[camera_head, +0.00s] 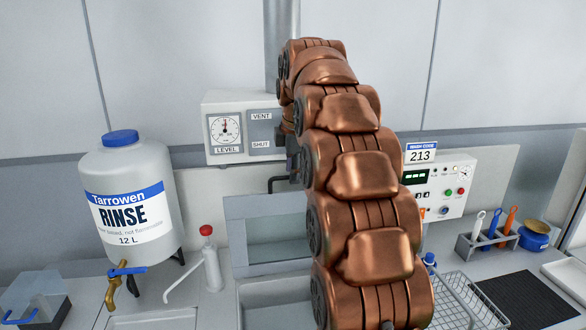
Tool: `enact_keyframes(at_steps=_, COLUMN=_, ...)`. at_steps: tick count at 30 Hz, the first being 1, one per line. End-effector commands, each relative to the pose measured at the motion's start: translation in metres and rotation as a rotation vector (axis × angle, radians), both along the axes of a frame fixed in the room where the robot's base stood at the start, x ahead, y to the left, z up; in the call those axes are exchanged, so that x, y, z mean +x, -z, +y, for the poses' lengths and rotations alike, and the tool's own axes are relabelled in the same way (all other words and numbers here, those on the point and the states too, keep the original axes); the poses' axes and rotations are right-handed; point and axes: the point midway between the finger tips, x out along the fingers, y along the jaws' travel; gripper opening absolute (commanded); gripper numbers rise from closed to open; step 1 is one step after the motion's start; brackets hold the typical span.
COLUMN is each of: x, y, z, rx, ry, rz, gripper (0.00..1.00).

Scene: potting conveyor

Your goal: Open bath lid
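The bath (262,292) is a pale grey rectangular basin at the bottom centre, its right side hidden behind my copper arm. A grey-framed panel with a greenish, glassy middle (270,234) is at its back; I cannot tell whether this is the lid or how far it is tilted. My arm rises from the bottom, arches over and bends down behind the bath. A small dark part (293,165) shows below the arm's far end, at the wall box. My fingertips are hidden, so the gripper's opening and any contact cannot be told.
A large rinse bottle (130,205) with a brass tap and a red-capped dispenser (210,260) stand left. A gauge box (238,128) is on the wall. A control panel (440,188), wire basket (466,300), tool holder (487,244) and black mat (528,298) are right.

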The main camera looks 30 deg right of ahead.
Motion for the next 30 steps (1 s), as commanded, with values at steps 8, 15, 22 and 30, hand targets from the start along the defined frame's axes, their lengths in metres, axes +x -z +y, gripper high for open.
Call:
enact_keyframes(at_steps=8, x=0.0008, y=0.0018, z=-0.0003, rx=-0.001, ry=0.000, rz=-0.002, gripper=0.37)
enact_keyframes(at_steps=15, x=0.0006, y=0.0019, z=-0.0003, rx=0.000, ry=0.000, rz=-0.001, gripper=0.22)
enact_keyframes(at_steps=22, x=0.0006, y=0.0019, z=-0.0003, rx=0.000, ry=0.000, rz=-0.001, gripper=0.00)
enact_keyframes(at_steps=30, x=0.0006, y=0.0020, z=-0.0003, rx=0.000, ry=0.001, rz=0.000, gripper=0.00)
